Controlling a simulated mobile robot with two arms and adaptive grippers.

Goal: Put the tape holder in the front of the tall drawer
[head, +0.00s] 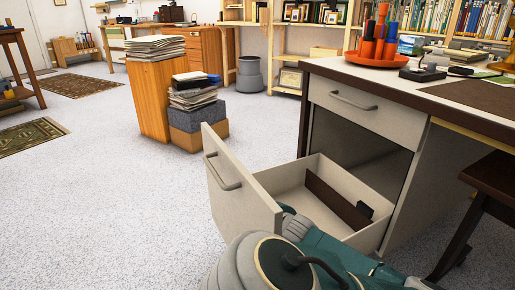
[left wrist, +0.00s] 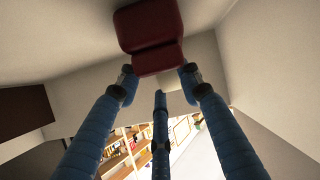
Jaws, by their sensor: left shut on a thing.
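The tape holder (left wrist: 148,30), a dark red block-like thing, shows at the top of the left wrist view. My left gripper (left wrist: 158,76) is shut on it, with blue fingers on both sides of its near end. Pale drawer walls surround them in that view. In the head view the tall drawer (head: 241,192) is pulled open under the desk. My left arm reaches to it from the bottom; gripper and tape holder are hidden there. A brown divider (head: 335,200) stands inside the drawer and also shows in the left wrist view (left wrist: 25,112). My right gripper is not in view.
A small dark thing (head: 365,210) shows beside the divider; I cannot tell what it is. The closed upper drawer (head: 365,112) and desk top (head: 440,92) are above. A dark stool (head: 490,185) stands at the right. The floor left of the drawer is clear.

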